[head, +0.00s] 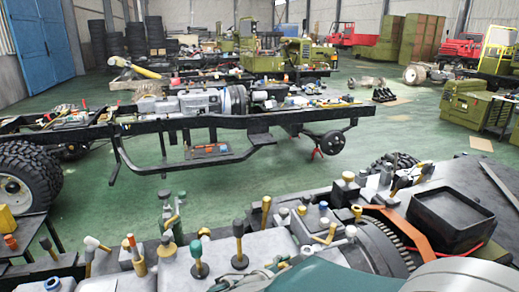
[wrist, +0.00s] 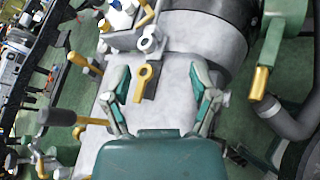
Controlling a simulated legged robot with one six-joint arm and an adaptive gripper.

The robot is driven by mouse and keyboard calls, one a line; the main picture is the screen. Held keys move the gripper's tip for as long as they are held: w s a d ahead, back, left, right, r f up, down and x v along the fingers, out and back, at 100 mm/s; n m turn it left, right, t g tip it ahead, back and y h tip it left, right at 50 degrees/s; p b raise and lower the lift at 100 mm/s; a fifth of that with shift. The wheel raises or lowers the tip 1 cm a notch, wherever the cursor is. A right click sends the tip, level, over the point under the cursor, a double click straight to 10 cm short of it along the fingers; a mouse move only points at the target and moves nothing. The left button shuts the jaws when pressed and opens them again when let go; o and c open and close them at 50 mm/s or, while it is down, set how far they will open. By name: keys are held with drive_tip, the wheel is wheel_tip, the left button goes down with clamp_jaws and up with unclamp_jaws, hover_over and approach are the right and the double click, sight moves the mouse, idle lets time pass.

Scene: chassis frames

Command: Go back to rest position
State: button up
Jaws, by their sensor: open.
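My gripper (wrist: 158,82) shows in the wrist view with its two green-and-grey fingers spread wide apart. Nothing is held between them. Beyond the fingers lies a grey metal housing (wrist: 175,65) with a yellow ring-ended piece (wrist: 146,78) on it, seen in the gap between the fingertips. Whether the fingers touch the housing cannot be told. In the head view, a teal part of my arm crosses the bottom right, and the fingers do not show there.
A near chassis carries several upright coloured-handled tools (head: 239,240) and a black tray (head: 452,214). Another chassis frame (head: 185,122) stands beyond, with a large tyre (head: 28,180) at left. Green floor (head: 200,185) is clear between them.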

drive_tip(key=s+d+r+m+g+y, duration=0.2)
drive_tip(key=s+d+m+g, duration=0.4)
drive_tip(key=s+d+m, duration=0.35)
drive_tip(key=s+r+m+t+y, duration=0.1)
drive_tip(key=s+r+m+y, duration=0.3)
drive_tip(key=s+m+y, duration=0.3)
drive_tip(key=shift+a+m+t+y, duration=0.3)
drive_tip(key=shift+a+m, duration=0.15)
drive_tip(key=shift+m, duration=2.2)
drive_tip(key=shift+s, duration=0.1)
